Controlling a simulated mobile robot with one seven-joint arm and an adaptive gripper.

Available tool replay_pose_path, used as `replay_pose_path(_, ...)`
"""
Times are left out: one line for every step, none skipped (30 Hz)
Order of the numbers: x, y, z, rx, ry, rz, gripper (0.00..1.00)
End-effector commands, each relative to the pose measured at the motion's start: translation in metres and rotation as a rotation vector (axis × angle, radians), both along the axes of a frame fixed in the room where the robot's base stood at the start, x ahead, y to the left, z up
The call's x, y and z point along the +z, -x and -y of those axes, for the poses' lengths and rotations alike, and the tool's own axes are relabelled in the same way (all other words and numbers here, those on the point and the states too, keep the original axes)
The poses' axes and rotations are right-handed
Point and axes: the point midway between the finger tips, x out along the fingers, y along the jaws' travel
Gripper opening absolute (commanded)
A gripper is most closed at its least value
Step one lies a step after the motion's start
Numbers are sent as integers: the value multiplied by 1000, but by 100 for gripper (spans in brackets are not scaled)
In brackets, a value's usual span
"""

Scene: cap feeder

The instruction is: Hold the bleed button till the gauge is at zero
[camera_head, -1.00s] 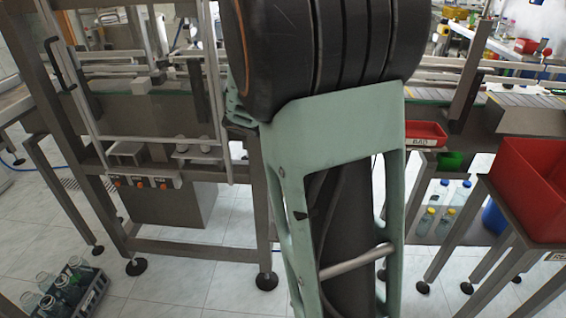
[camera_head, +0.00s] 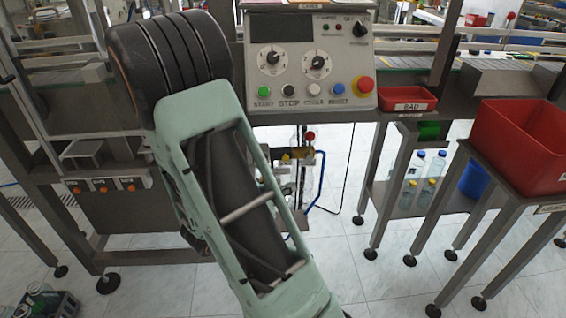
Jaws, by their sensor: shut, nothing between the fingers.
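The head view shows no part that I can tell is the bleed button or the gauge. Air fittings (camera_head: 300,160) with a red knob (camera_head: 310,136), yellow parts and a blue hose hang below the control panel, partly behind my arm. The details there are too small to read. The control panel (camera_head: 308,60) has two round white dials, which look like knobs, and a row of green, dark, white and blue buttons with a red mushroom button (camera_head: 362,84). My arm crosses the left middle of the view. My gripper is not in view.
A red BAD tray (camera_head: 406,100) sits right of the panel, and a larger red bin (camera_head: 520,140) stands on a stand further right. Bottles (camera_head: 416,165) stand on a low shelf. A crate of bottles (camera_head: 45,302) is on the floor at lower left. Tiled floor is open in front.

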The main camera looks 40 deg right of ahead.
Motion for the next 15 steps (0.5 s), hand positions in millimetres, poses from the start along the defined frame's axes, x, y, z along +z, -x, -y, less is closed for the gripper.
replay_pose_path(1, 0, 0, -1, 0, 1, 0)
replay_pose_path(1, 0, 0, -1, 0, 1, 0)
replay_pose_path(1, 0, 0, -1, 0, 2, 0)
replay_pose_path(1, 0, 0, -1, 0, 2, 0)
replay_pose_path(1, 0, 0, -1, 0, 2, 0)
replay_pose_path(1, 0, 1, -2, 0, 3, 0)
replay_pose_path(1, -1, 1, -3, 0, 3, 0)
replay_pose_path(1, -2, 2, -3, 0, 3, 0)
replay_pose_path(1, -4, 3, -3, 0, 4, 0)
replay_pose_path(1, -5, 4, -4, -1, 4, 0)
replay_pose_path(0, -7, 5, -4, -1, 4, 0)
replay_pose_path(0, -11, 8, -4, -1, 4, 0)
replay_pose_path(0, -14, 9, -4, -1, 4, 0)
replay_pose_path(0, -17, 12, -4, 0, 5, 0)
replay_pose_path(0, -22, 15, -4, 0, 5, 0)
